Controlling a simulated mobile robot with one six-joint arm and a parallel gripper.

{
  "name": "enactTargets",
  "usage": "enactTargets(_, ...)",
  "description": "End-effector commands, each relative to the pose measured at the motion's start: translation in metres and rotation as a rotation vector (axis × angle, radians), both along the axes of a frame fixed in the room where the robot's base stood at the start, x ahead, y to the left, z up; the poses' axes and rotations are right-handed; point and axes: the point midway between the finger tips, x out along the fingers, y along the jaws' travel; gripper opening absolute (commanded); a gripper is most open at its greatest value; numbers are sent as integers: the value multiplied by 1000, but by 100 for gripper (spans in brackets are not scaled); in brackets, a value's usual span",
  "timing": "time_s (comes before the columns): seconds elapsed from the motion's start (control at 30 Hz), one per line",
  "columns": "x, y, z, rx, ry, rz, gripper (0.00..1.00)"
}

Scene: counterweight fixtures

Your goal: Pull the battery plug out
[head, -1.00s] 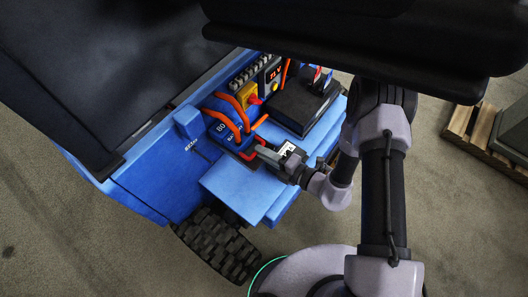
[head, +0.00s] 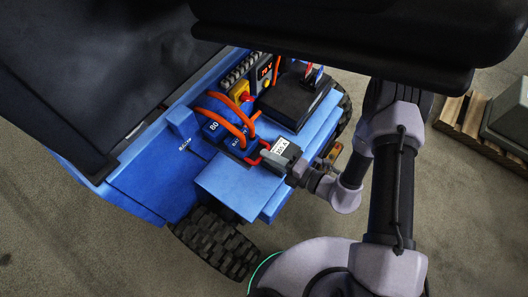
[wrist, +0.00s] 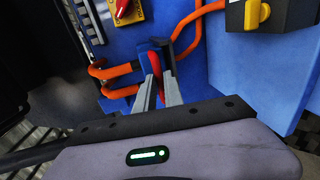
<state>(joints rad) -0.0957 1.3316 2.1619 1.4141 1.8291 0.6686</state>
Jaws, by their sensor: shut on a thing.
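The battery plug (wrist: 152,46) is a dark blue block on the blue vehicle, with a red handle that shows in the wrist view (wrist: 155,68) and beside my gripper in the head view (head: 254,159). Thick orange cables (head: 233,128) run to the plug area. My gripper (wrist: 160,88) is shut on the red handle, its two grey fingers on either side of it. In the head view my gripper (head: 268,156) reaches in from the right, above the blue step. Whether the plug is seated or partly out cannot be told.
A black box (head: 295,98) stands on the vehicle behind my gripper. A yellow-and-red switch (head: 241,92) and a panel with a display (head: 265,72) are further back. The blue step (head: 228,187) lies below, with a wheel (head: 215,242) under it. A pallet (head: 465,118) is at right.

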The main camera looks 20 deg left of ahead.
Motion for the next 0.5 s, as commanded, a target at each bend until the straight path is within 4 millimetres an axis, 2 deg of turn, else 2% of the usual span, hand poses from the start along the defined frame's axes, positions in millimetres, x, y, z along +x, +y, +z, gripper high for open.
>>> enactTargets(0.17, 0, 0, 0, 0, 0, -1, 0)
enactTargets(0.2, 0, 0, 0, 0, 0, -1, 20)
enactTargets(0.5, 0, 0, 0, 0, 0, 0, 22)
